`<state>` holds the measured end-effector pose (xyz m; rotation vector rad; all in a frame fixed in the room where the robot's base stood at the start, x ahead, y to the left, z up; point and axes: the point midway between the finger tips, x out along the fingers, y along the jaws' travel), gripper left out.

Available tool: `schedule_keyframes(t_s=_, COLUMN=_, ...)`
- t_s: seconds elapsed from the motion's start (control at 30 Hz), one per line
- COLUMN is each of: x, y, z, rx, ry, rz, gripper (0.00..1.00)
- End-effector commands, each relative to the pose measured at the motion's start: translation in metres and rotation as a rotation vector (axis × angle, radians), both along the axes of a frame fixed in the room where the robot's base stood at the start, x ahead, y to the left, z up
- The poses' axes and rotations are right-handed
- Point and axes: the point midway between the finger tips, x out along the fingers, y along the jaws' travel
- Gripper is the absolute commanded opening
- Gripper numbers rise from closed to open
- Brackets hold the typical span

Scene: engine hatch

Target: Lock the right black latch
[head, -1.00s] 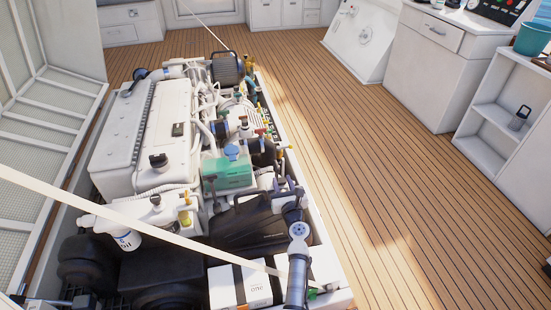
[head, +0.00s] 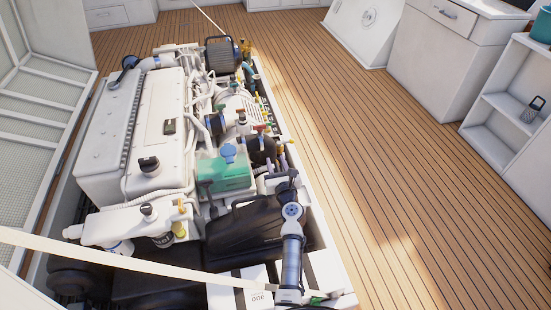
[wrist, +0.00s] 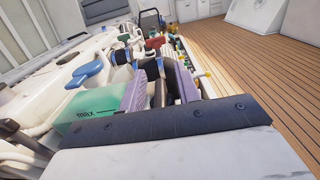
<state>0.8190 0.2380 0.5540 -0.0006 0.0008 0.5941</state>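My gripper (head: 276,163) reaches over the right side of the engine, beside the green tank. Its two lilac fingers show in the wrist view (wrist: 161,88), apart. Dark hose or fitting parts show between and behind them; I cannot tell whether the fingers touch any of these. I cannot make out for certain which dark part is the right black latch or how it stands. My forearm (head: 291,250) hides part of the black casing below the gripper.
The green tank (head: 226,174) with a blue cap is left of my gripper; it also shows in the wrist view (wrist: 85,115). The white engine (head: 155,130) is further left. A pale strut (head: 130,262) crosses in front. Wooden floor (head: 390,160) at right is clear.

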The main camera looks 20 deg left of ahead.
Motion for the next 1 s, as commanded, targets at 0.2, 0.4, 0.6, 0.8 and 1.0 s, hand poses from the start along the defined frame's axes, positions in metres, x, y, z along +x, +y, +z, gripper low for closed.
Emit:
schedule_keyframes(t_s=0.2, x=-0.0003, y=0.0001, z=-0.0001, rx=0.000, ry=0.000, rz=0.000, gripper=0.33)
schedule_keyframes(t_s=0.4, x=-0.0003, y=0.0001, z=-0.0001, rx=0.000, ry=0.000, rz=0.000, gripper=0.17)
schedule_keyframes(t_s=0.6, x=-0.0002, y=0.0001, z=-0.0001, rx=0.000, ry=0.000, rz=0.000, gripper=0.00)
schedule_keyframes(t_s=0.8, x=-0.0002, y=0.0005, z=0.0006, rx=0.001, ry=0.001, rz=-0.007, gripper=0.00)
schedule_keyframes(t_s=1.0, x=0.0008, y=0.0001, z=0.0024, rx=0.000, ry=0.001, rz=-0.068, gripper=0.00)
